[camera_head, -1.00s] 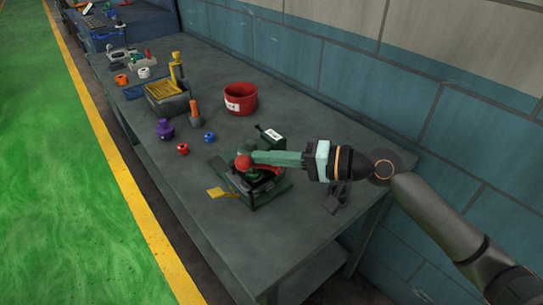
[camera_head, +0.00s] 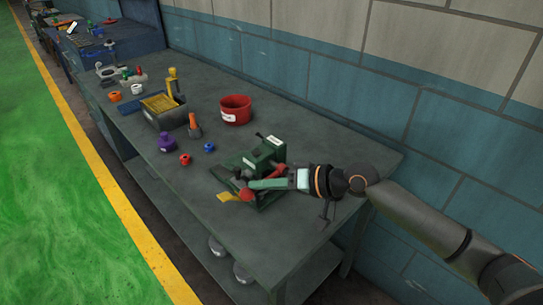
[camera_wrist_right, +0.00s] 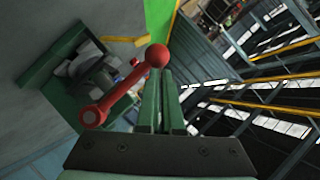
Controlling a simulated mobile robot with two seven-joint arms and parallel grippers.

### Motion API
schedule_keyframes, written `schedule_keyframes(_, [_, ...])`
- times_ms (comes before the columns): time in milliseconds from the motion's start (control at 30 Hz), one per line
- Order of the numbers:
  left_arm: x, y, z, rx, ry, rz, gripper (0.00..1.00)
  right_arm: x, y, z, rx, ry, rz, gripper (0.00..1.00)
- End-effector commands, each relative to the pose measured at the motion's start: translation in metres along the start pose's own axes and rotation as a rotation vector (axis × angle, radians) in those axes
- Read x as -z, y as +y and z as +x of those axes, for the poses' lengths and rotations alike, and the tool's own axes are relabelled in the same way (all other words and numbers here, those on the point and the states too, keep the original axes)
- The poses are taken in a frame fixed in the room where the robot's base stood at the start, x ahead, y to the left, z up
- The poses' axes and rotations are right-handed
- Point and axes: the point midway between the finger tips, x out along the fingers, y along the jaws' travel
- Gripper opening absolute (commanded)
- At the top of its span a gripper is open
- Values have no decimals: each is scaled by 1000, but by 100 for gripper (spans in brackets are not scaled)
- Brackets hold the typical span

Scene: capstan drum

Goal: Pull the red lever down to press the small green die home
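The green press (camera_head: 266,152) stands on the bench with a white label on its head. Its red lever (camera_head: 246,194) shows at the front, its ball low near the press base. In the right wrist view the lever's red ball (camera_wrist_right: 157,55) is at my fingertips, and its arm runs down left to a pivot. My right gripper (camera_head: 262,184) reaches in from the right; its green fingers (camera_wrist_right: 160,85) are close together with a thin gap, apparently shut, at the ball rather than around the arm. I cannot make out the small green die. My left gripper is out of view.
A yellow piece (camera_head: 226,197) lies at the press's front left. A red bin (camera_head: 235,110), a grey tray (camera_head: 163,112), a purple knob (camera_head: 166,142) and small red and blue rings stand farther back. A blue wall runs behind the bench. The bench's near corner is clear.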

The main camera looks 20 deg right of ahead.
Motion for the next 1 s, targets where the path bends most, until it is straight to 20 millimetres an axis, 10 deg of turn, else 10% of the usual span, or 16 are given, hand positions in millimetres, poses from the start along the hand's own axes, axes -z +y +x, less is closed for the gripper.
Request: schedule_keyframes(1000, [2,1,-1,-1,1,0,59,-18,8,10,5,-18,11,0])
